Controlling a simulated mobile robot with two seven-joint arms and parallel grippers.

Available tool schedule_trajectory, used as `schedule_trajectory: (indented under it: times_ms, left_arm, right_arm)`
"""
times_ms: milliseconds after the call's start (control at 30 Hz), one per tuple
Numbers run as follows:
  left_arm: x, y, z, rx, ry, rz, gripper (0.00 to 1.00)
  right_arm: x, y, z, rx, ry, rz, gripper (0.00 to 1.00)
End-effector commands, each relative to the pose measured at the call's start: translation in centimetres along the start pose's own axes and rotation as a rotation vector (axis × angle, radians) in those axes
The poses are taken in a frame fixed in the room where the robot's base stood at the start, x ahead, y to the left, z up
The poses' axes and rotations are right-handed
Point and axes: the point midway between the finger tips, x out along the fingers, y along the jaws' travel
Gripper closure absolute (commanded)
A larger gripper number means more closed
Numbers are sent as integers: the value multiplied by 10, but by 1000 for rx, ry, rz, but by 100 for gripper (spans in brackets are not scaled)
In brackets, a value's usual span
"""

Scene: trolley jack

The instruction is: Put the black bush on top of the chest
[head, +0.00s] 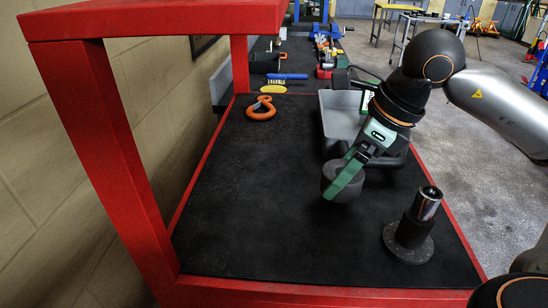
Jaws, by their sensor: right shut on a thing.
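The black bush (330,183), a short dark grey cylinder, is between the fingers of my right gripper (345,182). The gripper reaches down from the upper right and is shut on the bush; its green finger lies across the near side and hides part of it. The bush looks upright, over the middle of the black mat; I cannot tell whether it touches the mat. The mat lies in a red frame with posts and a raised red top (160,18) at the upper left. I cannot tell for sure which part is the chest. My left gripper is out of view.
A chrome socket on a dark round base (408,243) stands at the right front of the mat (260,235). A grey tray (340,118) lies behind my gripper. An orange shackle (261,108) and a blue brush (287,76) lie farther back. The mat's left front is clear.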

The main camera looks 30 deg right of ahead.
Motion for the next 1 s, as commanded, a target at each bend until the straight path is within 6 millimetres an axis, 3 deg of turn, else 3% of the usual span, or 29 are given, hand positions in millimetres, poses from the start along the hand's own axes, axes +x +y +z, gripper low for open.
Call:
schedule_trajectory:
  times_ms: [600, 1000]
  left_arm:
    - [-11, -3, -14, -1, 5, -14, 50]
    - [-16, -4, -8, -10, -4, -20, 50]
  right_arm:
    - [38, 2, 102, -2, -4, 1, 100]
    - [54, 1, 125, 0, -1, -1, 100]
